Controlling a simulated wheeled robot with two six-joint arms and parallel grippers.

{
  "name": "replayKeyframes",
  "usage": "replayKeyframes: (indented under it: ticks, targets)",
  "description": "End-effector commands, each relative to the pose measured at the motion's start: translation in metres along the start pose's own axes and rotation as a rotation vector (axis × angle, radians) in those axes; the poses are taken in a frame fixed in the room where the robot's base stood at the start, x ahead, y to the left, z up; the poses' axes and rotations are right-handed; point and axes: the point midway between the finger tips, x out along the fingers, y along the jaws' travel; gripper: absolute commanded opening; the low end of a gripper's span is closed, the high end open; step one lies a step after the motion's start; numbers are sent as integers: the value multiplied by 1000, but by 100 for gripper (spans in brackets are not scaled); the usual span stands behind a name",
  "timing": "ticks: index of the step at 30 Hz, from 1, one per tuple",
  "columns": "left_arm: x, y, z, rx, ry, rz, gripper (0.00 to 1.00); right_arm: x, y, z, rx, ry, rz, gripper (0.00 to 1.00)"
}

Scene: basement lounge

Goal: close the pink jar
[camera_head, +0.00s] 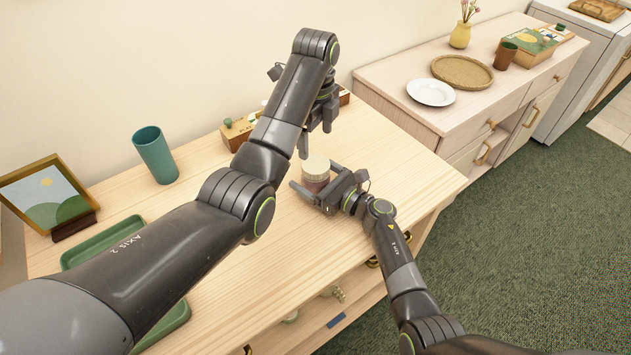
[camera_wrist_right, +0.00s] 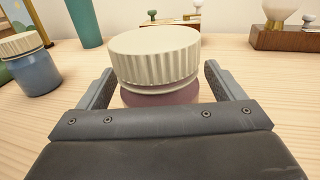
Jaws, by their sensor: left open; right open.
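The pink jar (camera_wrist_right: 160,98) stands upright on the wooden cabinet top. A cream ribbed lid (camera_wrist_right: 155,58) rests on its mouth; a pale band shows under the lid, and I cannot tell how tight it is. In the head view the lid (camera_head: 316,165) shows between my grippers. My right gripper (camera_head: 314,181) is open, low at the tabletop, with its fingers on either side of the jar's body; contact is unclear. My left gripper (camera_head: 317,137) is open and empty, above and just behind the jar, apart from the lid.
A blue jar with a cream lid (camera_wrist_right: 30,68) stands left in the wrist view. A teal cup (camera_head: 155,155), a picture frame (camera_head: 47,194) and a green tray (camera_head: 103,240) are on the left. A wooden box (camera_head: 238,132) stands by the wall. The tabletop right of the jar is clear.

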Motion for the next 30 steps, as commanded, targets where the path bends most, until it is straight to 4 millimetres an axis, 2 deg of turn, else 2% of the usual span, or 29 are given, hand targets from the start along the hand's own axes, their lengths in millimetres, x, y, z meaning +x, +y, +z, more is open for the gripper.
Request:
replayKeyframes:
  ticks: [5,14,17,30]
  targets:
    - [0,0,0,0,0,0,79,10,0,0,1,0,-1,89]
    - [0,0,0,0,0,0,79,11,0,0,0,0,-1,89]
    - [0,0,0,0,0,0,79,11,0,0,0,0,-1,78]
    - [0,0,0,0,0,0,79,11,0,0,1,1,-1,20]
